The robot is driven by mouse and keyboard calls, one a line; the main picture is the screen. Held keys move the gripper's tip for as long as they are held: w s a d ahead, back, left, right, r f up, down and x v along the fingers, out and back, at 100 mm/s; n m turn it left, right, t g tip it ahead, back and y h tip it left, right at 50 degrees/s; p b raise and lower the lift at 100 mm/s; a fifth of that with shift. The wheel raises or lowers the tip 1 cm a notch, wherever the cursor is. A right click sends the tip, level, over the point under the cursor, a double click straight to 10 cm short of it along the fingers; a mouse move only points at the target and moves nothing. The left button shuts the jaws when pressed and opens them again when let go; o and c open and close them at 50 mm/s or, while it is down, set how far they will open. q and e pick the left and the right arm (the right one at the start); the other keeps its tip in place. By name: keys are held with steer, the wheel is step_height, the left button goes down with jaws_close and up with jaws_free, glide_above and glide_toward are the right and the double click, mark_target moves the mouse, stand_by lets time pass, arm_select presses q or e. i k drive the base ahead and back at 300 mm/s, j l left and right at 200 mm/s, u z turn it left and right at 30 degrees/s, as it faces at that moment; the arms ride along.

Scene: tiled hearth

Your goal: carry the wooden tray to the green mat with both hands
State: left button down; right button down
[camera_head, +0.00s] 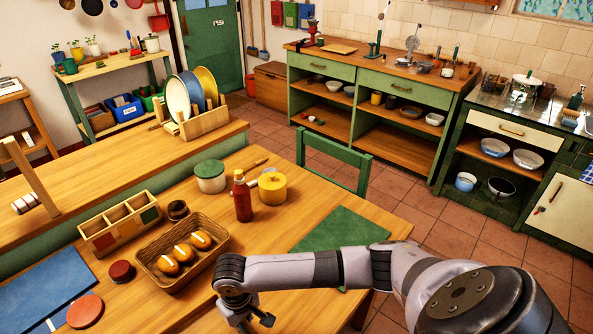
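A brown rectangular tray (213,263) with woven-looking sides stands on the wooden table and holds three bread rolls (184,253). A divided wooden box (104,240) stands behind and left of it; I cannot tell for sure which of the two is meant by the wooden tray. The green mat (340,229) lies flat at the table's right side, partly hidden by my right arm. My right gripper (252,322) hangs over the table's front, right of the brown tray and apart from it; its fingertips are cut off by the frame. My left gripper is not in view.
A dark red round (121,271), an orange disc (85,311) and a blue mat (38,297) lie left. A green chair (335,150) stands behind.

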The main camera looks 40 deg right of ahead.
mark_target(342, 242)
steer(key=k+l, duration=0.1)
steer(key=l, duration=0.35)
steer(key=k+l, duration=0.15)
steer(key=l, duration=0.3)
steer(key=k+l, duration=0.1)
steer(key=l, duration=0.3)
steer(key=k+l+u, duration=0.1)
steer(key=l, duration=0.35)
steer(key=k+l, duration=0.15)
steer(key=l, duration=0.3)
steer(key=k+l, duration=0.1)
steer(key=l, duration=0.35)
steer(key=k+l, duration=0.15)
steer(key=l, duration=0.25)
steer(key=i+l, duration=0.1)
steer(key=i, duration=0.35)
steer(key=i+l, duration=0.1)
steer(key=i, duration=0.4)
steer(key=u, duration=0.05)
